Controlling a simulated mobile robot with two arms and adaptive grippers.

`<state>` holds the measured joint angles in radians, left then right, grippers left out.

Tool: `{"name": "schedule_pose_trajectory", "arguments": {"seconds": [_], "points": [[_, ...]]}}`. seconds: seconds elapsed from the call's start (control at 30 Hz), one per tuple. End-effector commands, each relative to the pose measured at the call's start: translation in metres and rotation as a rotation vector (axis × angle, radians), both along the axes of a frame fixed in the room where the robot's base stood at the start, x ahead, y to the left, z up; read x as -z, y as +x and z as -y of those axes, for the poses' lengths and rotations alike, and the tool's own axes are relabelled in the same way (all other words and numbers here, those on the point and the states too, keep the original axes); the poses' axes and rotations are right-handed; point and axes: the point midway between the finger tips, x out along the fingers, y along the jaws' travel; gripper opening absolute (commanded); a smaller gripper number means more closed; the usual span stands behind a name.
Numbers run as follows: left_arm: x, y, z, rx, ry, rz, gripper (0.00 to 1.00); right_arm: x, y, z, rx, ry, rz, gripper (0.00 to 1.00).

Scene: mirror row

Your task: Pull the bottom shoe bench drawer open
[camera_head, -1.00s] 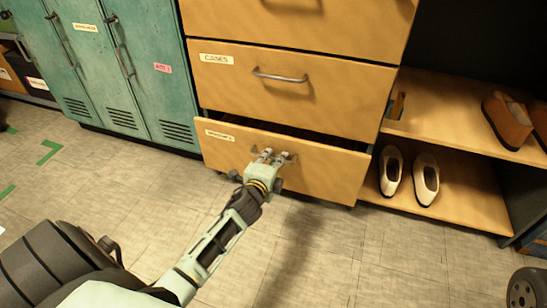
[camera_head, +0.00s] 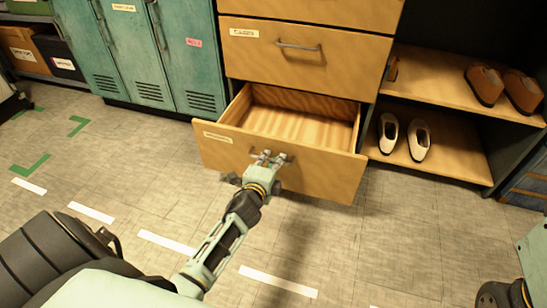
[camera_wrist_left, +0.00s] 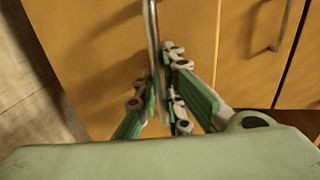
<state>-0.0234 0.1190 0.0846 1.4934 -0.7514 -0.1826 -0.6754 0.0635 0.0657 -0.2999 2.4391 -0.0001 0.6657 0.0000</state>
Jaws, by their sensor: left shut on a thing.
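The bottom shoe bench drawer (camera_head: 325,178) stands pulled well out, and its bare wooden inside (camera_head: 300,115) shows empty in the head view. My left gripper (camera_head: 270,160) is at the middle of the drawer front, shut on its metal handle. In the left wrist view the handle (camera_wrist_left: 152,40) runs down between the fingers of the left gripper (camera_wrist_left: 165,95). The drawer above (camera_head: 300,60) is closed, with its own handle (camera_head: 298,46). My right gripper does not show clearly in any view.
White shoes (camera_head: 404,138) stand on the lower shelf right of the drawers, brown shoes (camera_head: 503,88) on the shelf above. Teal lockers (camera_head: 150,55) stand to the left. The tiled floor (camera_head: 330,235) before the drawer is clear, with white tape strips.

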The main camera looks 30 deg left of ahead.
Motion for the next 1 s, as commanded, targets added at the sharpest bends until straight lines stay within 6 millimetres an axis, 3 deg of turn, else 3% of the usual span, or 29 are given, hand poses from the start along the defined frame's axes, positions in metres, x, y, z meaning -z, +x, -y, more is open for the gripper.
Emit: {"name": "schedule_pose_trajectory", "arguments": {"seconds": [0.33, 0.37, 0.47, 0.77, 1.0], "points": [[0.000, -0.001, 0.000, 0.000, 0.000, 0.000, 0.00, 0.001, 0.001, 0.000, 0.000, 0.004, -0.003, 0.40], [0.000, -0.001, 0.000, 0.000, 0.000, -0.001, 0.09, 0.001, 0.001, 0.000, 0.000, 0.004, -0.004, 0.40], [0.000, -0.001, 0.000, 0.000, 0.000, -0.001, 0.17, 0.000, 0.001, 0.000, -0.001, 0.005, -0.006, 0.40], [0.000, -0.001, 0.000, 0.000, 0.000, 0.000, 0.17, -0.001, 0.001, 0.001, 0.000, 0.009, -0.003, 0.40], [-0.004, -0.027, 0.007, 0.001, 0.000, -0.002, 0.17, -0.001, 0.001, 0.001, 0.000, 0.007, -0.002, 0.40]]}}
